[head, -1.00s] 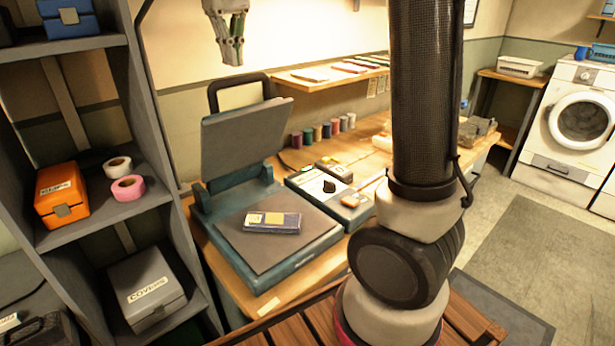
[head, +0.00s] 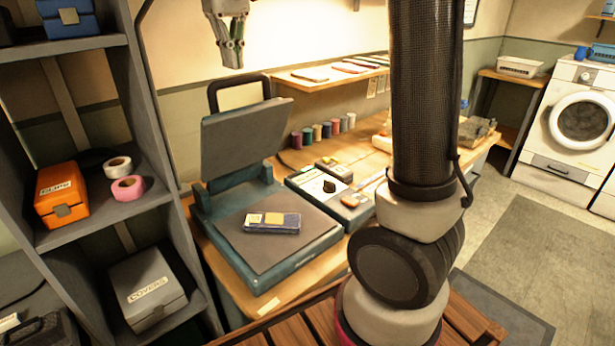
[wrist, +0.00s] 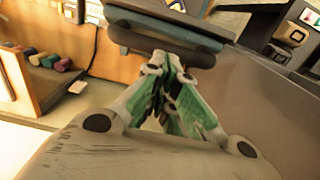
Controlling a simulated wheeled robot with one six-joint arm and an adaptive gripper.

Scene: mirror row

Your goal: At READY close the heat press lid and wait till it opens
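The heat press stands on the wooden bench with its grey lid (head: 243,138) raised and tilted back over its teal hinge. A black loop handle (head: 214,98) rises behind the lid in the head view. A dark item with a yellow patch (head: 272,222) lies on the grey lower plate (head: 250,250). A control box with a dark knob (head: 322,190) sits right of the press; no READY text is legible. My gripper (head: 232,62) hangs above the lid, apart from it in the head view. Its fingers converge, empty, in the wrist view (wrist: 168,62), below a dark bar (wrist: 165,40).
A grey shelf (head: 110,215) with an orange box (head: 62,200), tape rolls and a grey case (head: 148,288) stands at the left. Several thread spools (head: 325,131) line the bench back under a wall shelf (head: 330,78). Open floor (head: 530,240) lies at the right.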

